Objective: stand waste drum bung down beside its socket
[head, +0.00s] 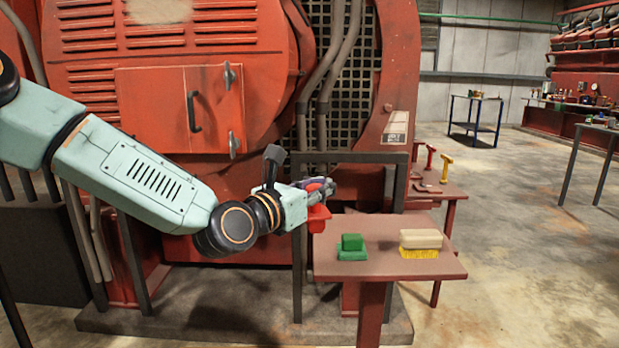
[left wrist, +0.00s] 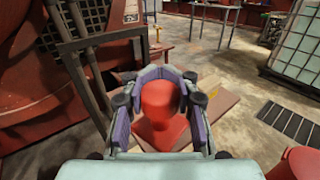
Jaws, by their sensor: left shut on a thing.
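My left gripper (head: 328,190) is shut on a red bung (left wrist: 158,98) at the left end of a small brown-red table (head: 420,268). In the left wrist view the purple finger pads of the gripper (left wrist: 157,88) flank the bung's rounded body. A wider red piece (head: 318,216) shows just below the fingers, and it also shows in the left wrist view (left wrist: 160,135). Whether this is the socket or part of the bung, and whether they touch, I cannot tell. My right gripper is not in view.
A green block on a green base (head: 352,247) and a beige block on a yellow base (head: 420,243) stand on the table. A dark frame (head: 297,250) and red engine stand behind. A second red table (head: 440,188) is behind right. Bare tabletop lies between the blocks.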

